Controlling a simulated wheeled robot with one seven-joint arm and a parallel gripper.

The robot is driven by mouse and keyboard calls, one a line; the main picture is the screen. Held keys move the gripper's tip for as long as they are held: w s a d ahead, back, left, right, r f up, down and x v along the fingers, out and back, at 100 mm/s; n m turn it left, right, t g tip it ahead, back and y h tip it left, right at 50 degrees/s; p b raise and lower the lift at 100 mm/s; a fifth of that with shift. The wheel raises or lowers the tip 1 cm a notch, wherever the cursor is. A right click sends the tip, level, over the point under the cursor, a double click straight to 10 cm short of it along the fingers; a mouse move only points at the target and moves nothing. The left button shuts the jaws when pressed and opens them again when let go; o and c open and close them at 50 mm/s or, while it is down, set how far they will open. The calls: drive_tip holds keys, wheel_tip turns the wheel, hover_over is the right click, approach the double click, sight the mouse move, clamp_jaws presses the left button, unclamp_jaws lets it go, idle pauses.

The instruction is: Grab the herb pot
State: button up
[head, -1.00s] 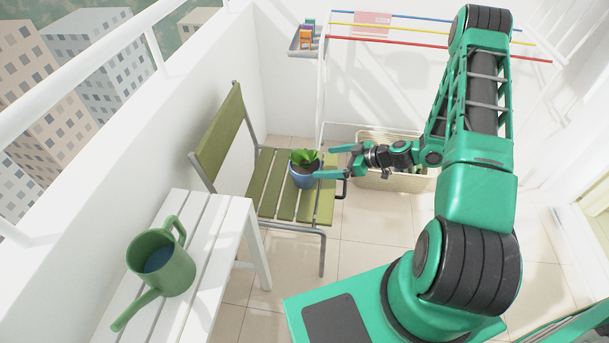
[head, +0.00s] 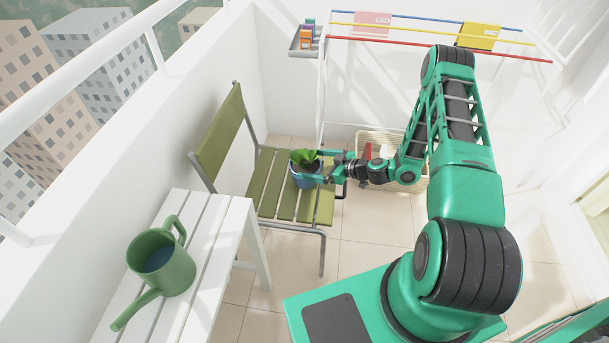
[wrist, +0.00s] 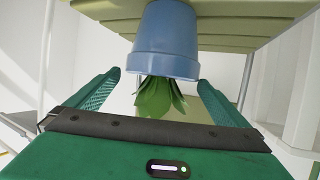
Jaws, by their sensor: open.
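The herb pot (head: 305,178) is a blue pot with a green leafy plant, standing upright on the seat of the green slatted chair (head: 262,187). In the wrist view the blue pot (wrist: 166,42) appears upside down, with its leaves (wrist: 158,97) pointing down the picture. My gripper (head: 325,168) reaches in from the right at the pot. Its two fingers are spread, one on each side of the pot and plant in the wrist view (wrist: 158,88). I see gaps beside the leaves; whether a finger touches the pot is unclear.
A white slatted table (head: 205,230) with a green watering can (head: 161,262) stands at the front left. A beige crate (head: 408,183) is on the floor behind my arm. A drying rack with cloths (head: 478,36) is at the back.

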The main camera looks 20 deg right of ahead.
sight(295, 162)
drive_tip(key=shift+x, duration=2.2)
drive_tip(key=shift+s+f, duration=0.1)
drive_tip(key=c, duration=1.8)
